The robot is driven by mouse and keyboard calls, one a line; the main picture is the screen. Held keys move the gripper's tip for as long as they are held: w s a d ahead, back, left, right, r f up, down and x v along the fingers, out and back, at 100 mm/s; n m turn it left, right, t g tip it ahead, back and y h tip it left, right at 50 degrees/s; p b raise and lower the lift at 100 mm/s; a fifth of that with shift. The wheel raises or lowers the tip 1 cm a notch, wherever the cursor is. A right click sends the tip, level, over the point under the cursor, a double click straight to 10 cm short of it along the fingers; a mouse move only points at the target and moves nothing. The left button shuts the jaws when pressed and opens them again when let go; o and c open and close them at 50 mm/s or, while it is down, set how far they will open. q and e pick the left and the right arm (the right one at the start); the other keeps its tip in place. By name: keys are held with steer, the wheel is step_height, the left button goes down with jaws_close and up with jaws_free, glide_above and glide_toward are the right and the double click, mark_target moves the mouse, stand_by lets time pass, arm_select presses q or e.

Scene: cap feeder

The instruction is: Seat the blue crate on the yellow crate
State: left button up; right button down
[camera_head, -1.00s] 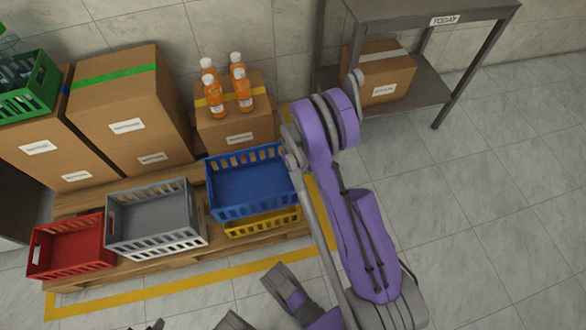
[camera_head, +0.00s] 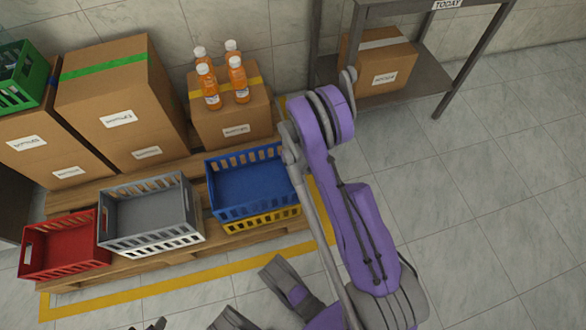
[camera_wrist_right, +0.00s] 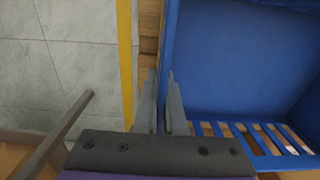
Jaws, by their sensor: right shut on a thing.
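The blue crate (camera_head: 245,185) is level and directly over the yellow crate (camera_head: 262,221) at the right front of the pallet. Only the yellow crate's front slats show below it. The two look touching or nearly so; I cannot tell whether the rims are fully engaged. In the right wrist view, my right gripper (camera_wrist_right: 165,82) is shut on the side wall of the blue crate (camera_wrist_right: 235,60). In the head view, my arm hides its fingers. A small dark tip at the bottom edge seems to be my left gripper (camera_head: 156,325); its jaws are not readable.
The grey crate (camera_head: 150,207) and red crate (camera_head: 62,245) stand to the left on the pallet (camera_head: 185,262). A carton (camera_head: 232,118) with several orange bottles stands behind the blue crate. A metal shelf (camera_head: 400,90) is at the back right. The right floor is clear.

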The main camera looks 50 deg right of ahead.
stand_by(0.3)
steer(key=shift+f+b, duration=0.35)
steer(key=shift+b, duration=0.3)
stand_by(0.4)
steer(key=shift+f, duration=0.6)
stand_by(0.7)
steer(key=c, duration=0.9)
jaws_free()
step_height(320, 180, up, 11)
steer(key=p, duration=0.2)
steer(key=shift+f+p, duration=0.1)
steer(key=shift+p, duration=0.3)
